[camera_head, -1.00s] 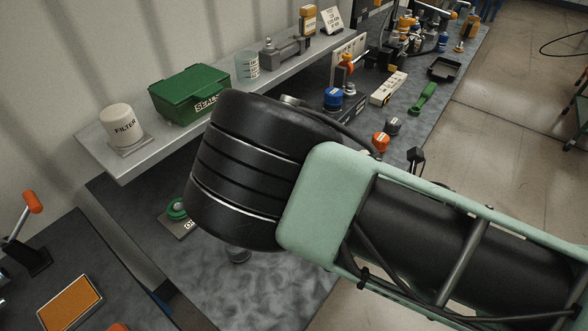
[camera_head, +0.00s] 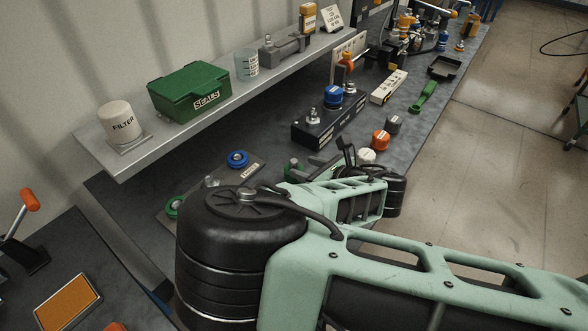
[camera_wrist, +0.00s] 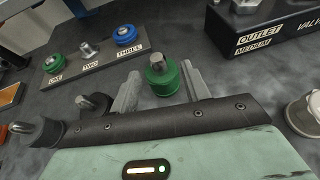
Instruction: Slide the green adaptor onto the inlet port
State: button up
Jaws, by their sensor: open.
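The green adaptor (camera_wrist: 163,82) stands on the bench in the wrist view, with a metal stub on top. My gripper (camera_wrist: 160,72) is open, with one finger on each side of the adaptor; I cannot tell whether either touches it. In the head view the green adaptor (camera_head: 292,167) shows partly behind my arm. The dark valve block (camera_head: 322,128) carries a bare metal port (camera_head: 313,115) and a blue adaptor (camera_head: 333,96). In the wrist view its near end (camera_wrist: 285,42) reads OUTLET MEDIUM. I cannot read an inlet label.
A rack (camera_wrist: 98,66) holds a green piece at ONE, a metal post at TWO and a blue piece at THREE. White (camera_head: 366,156), orange (camera_head: 380,140) and grey (camera_head: 393,125) pieces stand right of the block. A shelf (camera_head: 222,98) runs along the wall.

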aim_at(297, 165)
jog(key=shift+p+x, duration=1.15)
jog(key=shift+x, duration=2.2)
jog(key=shift+a+r, duration=0.1)
grip_shut()
